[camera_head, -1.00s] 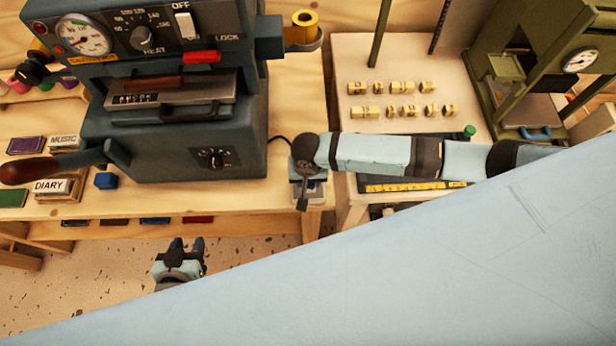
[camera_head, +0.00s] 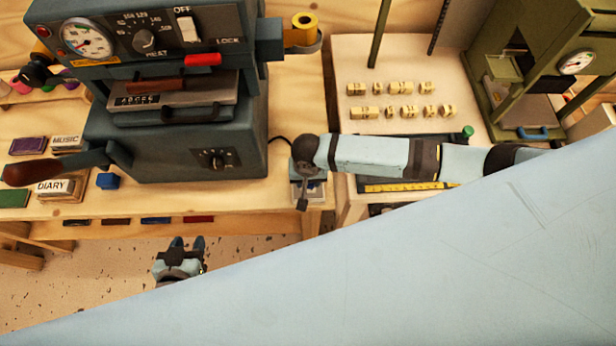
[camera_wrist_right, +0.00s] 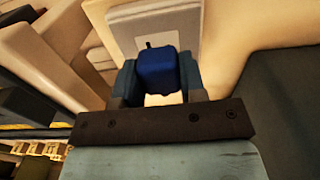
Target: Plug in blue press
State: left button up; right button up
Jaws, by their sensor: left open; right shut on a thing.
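The blue press (camera_head: 170,130) is a large blue-grey machine on the wooden bench at left in the head view, with a dial and an OFF switch. A black cord (camera_head: 281,140) runs from its right side towards my right gripper (camera_head: 303,188). In the right wrist view, my right gripper (camera_wrist_right: 160,88) is shut on a blue plug (camera_wrist_right: 158,68). A grey plate (camera_wrist_right: 130,36) shows behind the plug; whether they touch I cannot tell. My left gripper (camera_head: 188,243) is open and empty, low in front of the bench.
A blue block (camera_head: 107,180) and a DIARY stack (camera_head: 54,188) sit left of the press's front. Several small wooden type blocks (camera_head: 400,88) lie on the right table. A green press (camera_head: 540,80) stands at far right. My pale arm link covers the lower right.

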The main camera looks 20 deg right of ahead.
jog(key=shift+r, duration=0.1)
dwell(0.5)
jog(key=shift+p, duration=0.5)
jog(key=shift+f, duration=0.7)
jog(key=o, duration=1)
jog(key=shift+c, duration=0.2)
notch_tip(320, 180, up, 14)
jog(key=shift+b, duration=0.35)
jog(key=shift+f, duration=0.1)
